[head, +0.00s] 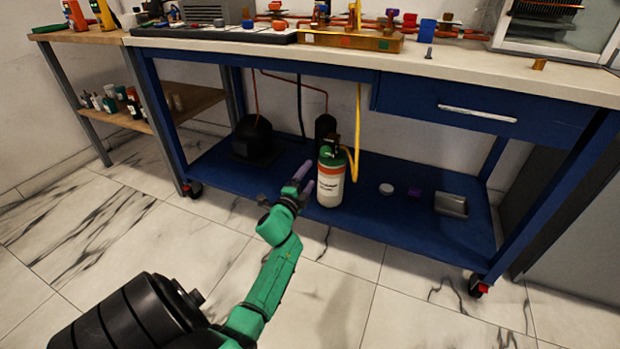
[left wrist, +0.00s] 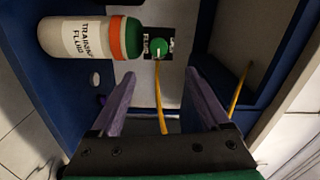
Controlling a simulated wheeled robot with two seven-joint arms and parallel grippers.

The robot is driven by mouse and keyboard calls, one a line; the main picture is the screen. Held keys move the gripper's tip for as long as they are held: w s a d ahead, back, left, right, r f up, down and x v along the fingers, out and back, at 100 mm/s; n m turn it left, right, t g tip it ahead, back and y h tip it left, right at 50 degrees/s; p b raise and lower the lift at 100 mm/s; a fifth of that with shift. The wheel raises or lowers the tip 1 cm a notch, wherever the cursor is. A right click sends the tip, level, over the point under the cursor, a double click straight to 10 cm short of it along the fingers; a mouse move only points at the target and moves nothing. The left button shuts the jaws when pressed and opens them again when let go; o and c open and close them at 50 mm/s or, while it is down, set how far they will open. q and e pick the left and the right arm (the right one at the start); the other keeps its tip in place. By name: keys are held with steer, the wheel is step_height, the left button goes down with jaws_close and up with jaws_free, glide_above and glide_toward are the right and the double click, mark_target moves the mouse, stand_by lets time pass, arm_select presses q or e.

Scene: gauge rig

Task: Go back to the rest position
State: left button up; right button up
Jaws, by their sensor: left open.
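My left gripper (head: 303,180) is on the green arm in the head view, in front of the blue bench's lower shelf. Its two purple fingers are apart and nothing shows between them; they also show in the left wrist view (left wrist: 163,100). A white bottle with an orange band and green top (head: 331,177) stands on the shelf just right of the fingers. In the left wrist view the bottle (left wrist: 85,38), labelled training fluid, lies beyond the fingers at the upper left, apart from them. My right gripper is not in view.
The blue workbench (head: 440,228) has a lower shelf with a black rounded tank (head: 254,138), a white puck (head: 386,189) and a grey metal container (head: 451,205). A yellow hose (head: 357,120) hangs beside the bottle. A drawer (head: 478,112) is shut. The marble floor in front is clear.

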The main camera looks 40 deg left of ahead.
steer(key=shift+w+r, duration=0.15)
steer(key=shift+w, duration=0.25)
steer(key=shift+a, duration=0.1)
